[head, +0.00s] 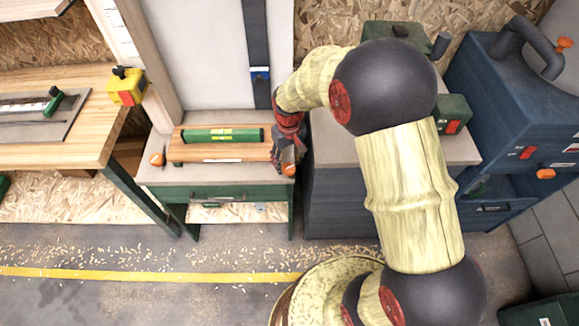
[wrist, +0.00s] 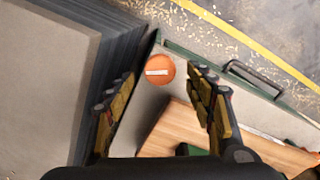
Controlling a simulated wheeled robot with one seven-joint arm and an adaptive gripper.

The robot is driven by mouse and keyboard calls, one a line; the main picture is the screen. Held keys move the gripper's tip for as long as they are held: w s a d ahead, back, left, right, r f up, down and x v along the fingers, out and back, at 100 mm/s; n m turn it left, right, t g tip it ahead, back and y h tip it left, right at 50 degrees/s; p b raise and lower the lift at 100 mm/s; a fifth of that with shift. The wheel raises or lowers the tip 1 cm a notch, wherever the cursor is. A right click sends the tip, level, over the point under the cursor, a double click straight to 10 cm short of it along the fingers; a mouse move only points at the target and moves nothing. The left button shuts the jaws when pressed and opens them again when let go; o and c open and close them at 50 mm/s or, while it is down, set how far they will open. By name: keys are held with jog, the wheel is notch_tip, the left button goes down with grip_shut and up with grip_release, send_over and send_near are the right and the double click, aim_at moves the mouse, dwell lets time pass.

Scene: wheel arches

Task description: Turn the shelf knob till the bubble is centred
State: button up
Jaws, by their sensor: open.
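The wooden shelf board (head: 218,152) lies on a low grey-topped bench with a green frame. A green spirit level (head: 222,135) with yellow print rests on it; its bubble is too small to read. An orange knob (head: 289,169) is at the shelf's right end. In the wrist view this knob (wrist: 159,70) is round with a white mark across it. A second orange knob (head: 157,159) is at the left end. My gripper (head: 288,160) is over the right knob, and in the wrist view its open fingers (wrist: 163,95) stand either side of it, apart from it.
A dark blue cabinet (head: 345,200) with a grey top stands close right of the gripper. A wooden workbench (head: 70,125) with a yellow tool (head: 127,86) is at left. A green drawer front (head: 220,194) is below the shelf. Open floor with shavings lies in front.

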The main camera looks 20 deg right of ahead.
aim_at(289, 169)
jog(key=shift+f+b, duration=0.4)
jog(key=shift+f, duration=1.1)
jog(key=shift+c, duration=1.4)
jog(key=c, duration=0.9)
jog(key=shift+r+m+p, duration=0.2)
jog(key=shift+m+p, duration=0.4)
jog(key=shift+p, duration=0.25)
jog(key=shift+f+m+p, duration=0.15)
jog(key=shift+m+p, duration=0.2)
jog(key=shift+m, duration=0.25)
